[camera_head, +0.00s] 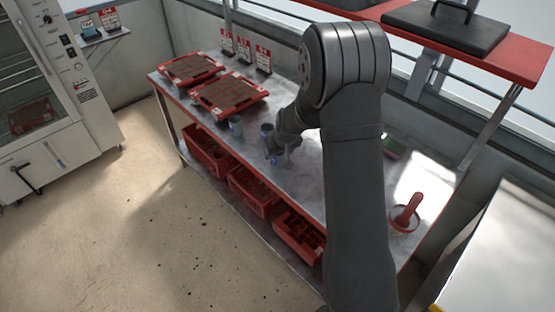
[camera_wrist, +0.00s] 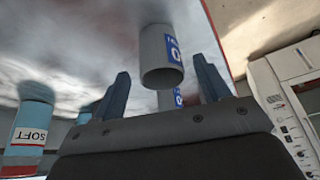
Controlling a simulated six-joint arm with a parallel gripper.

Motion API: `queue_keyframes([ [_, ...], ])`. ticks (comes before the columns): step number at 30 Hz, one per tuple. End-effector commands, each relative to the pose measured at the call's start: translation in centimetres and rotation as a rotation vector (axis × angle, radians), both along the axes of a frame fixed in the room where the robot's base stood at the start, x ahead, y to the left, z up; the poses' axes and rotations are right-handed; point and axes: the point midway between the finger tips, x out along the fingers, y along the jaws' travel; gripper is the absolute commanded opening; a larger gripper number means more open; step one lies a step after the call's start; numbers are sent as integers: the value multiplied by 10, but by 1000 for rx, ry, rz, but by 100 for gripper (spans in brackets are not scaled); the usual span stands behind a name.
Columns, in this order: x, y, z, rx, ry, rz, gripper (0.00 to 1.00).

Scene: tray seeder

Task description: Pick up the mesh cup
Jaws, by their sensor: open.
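My gripper (camera_wrist: 161,69) is open, with its two dark blue-grey fingers apart in the wrist view. A grey cup (camera_wrist: 160,48) with a blue label shows between and beyond the fingertips. The fingers do not appear closed on it. A second blue-labelled grey shape (camera_wrist: 166,99) shows below it, partly hidden; I cannot tell if it is a reflection. A light blue cup (camera_wrist: 33,118) marked SOFT is at the left. In the head view, small cups (camera_head: 236,126) stand near my gripper on the metal bench. No mesh texture is clear, so I cannot tell which is the mesh cup.
Red trays of soil cells (camera_head: 262,95) and small signs (camera_head: 263,60) occupy the bench's far end. Red bins (camera_head: 205,158) sit on the shelf below. A white cabinet (camera_head: 82,95) stands at left.

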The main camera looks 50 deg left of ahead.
Motion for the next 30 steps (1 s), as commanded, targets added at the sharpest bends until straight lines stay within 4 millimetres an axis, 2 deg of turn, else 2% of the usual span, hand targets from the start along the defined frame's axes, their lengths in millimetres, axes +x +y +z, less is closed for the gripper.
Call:
queue_keyframes([
  [12, 7, 19, -43, -2, 0, 0, 69],
  [21, 7, 20, -46, -2, -1, -1, 69],
  [28, 7, 20, -45, -2, -1, -1, 24],
  [30, 7, 20, -45, -2, -1, -1, 21],
])
